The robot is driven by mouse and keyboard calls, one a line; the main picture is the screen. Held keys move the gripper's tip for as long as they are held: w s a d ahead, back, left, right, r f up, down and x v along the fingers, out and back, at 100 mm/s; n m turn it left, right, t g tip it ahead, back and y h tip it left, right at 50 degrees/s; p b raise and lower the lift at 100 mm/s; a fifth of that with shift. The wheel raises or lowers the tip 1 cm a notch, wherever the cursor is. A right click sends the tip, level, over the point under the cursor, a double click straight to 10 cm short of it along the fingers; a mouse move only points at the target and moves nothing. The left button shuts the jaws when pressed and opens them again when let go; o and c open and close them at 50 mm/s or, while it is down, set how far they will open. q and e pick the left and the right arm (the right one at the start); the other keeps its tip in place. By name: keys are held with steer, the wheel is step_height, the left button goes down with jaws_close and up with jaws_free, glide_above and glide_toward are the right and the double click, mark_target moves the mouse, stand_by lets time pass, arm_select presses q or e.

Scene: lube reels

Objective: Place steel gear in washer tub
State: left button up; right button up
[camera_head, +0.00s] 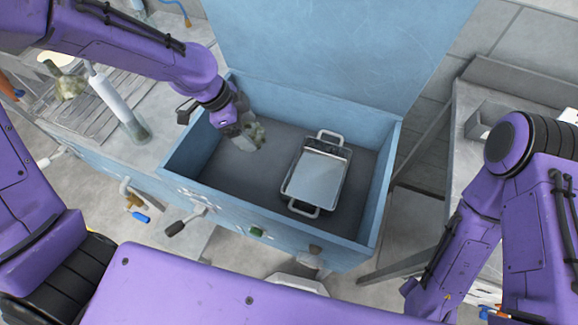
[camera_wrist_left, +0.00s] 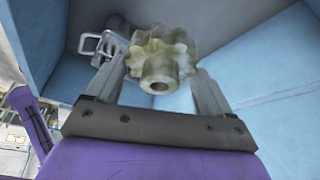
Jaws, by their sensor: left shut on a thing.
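The steel gear (camera_wrist_left: 160,55) is a dull, greenish-grey toothed wheel with a hub and a bore. My left gripper (camera_wrist_left: 158,80) is shut on it, with one finger on each side. In the head view the gear (camera_head: 257,133) shows at the tip of my left gripper (camera_head: 246,138), over the left part of the blue washer tub (camera_head: 385,185). The gear is inside the tub's outline; I cannot tell whether it touches the floor. My right arm is at the right of the head view, and its gripper fingers do not show clearly.
A metal tray with two handles (camera_head: 318,178) lies on the tub floor, right of the gear. The raised blue lid (camera_head: 310,50) stands behind the tub. A bench with a white cylinder (camera_head: 115,100) and another gear-like part (camera_head: 68,84) is at left. A metal table (camera_head: 470,150) is at right.

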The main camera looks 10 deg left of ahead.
arm_select(q)
steer(key=f+b, duration=0.1)
steer(key=s+f+b, duration=0.1)
steer(key=f, duration=0.1)
step_height(320, 180, down, 3)
steer(key=b, duration=0.2)
glide_toward(261, 171)
steer(key=x, duration=0.5)
steer(key=shift+w, duration=0.1)
steer(key=shift+f, duration=0.2)
steer(key=o, duration=1.4)
steer(key=shift+r, duration=0.35)
steer(key=v, duration=1.1)
steer(key=shift+a+r, duration=0.2)
steer(key=shift+r, duration=0.1)
